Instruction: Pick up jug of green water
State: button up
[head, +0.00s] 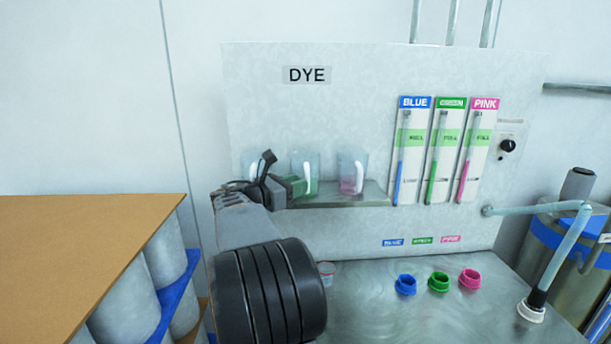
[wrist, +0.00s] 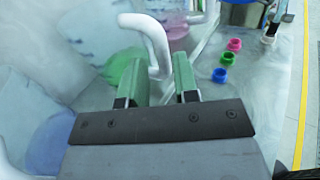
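The clear jug of green water (head: 313,168) stands in the middle of the steel shelf, between two other jugs. Its white handle shows in the wrist view (wrist: 153,38), with the green liquid to its left. My gripper (head: 290,186) is at the front of this jug and hides part of it in the head view. In the wrist view my gripper (wrist: 160,82) has its two green-padded fingers apart, one on each side of the handle's lower end as seen there. I see no finger pressed on the handle.
A jug with pink liquid (head: 354,173) stands to the right, close by. A jug with bluish contents (head: 252,161) stands to the left, partly hidden by my gripper. Blue (head: 405,285), green (head: 438,282) and pink (head: 470,278) cups sit on the steel bench (head: 385,318) below.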

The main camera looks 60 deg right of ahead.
jog(key=shift+p+x, duration=0.75)
jog(key=shift+x, duration=1.95)
jog(key=shift+s, duration=0.15)
jog(key=shift+c, duration=0.2)
grip_shut()
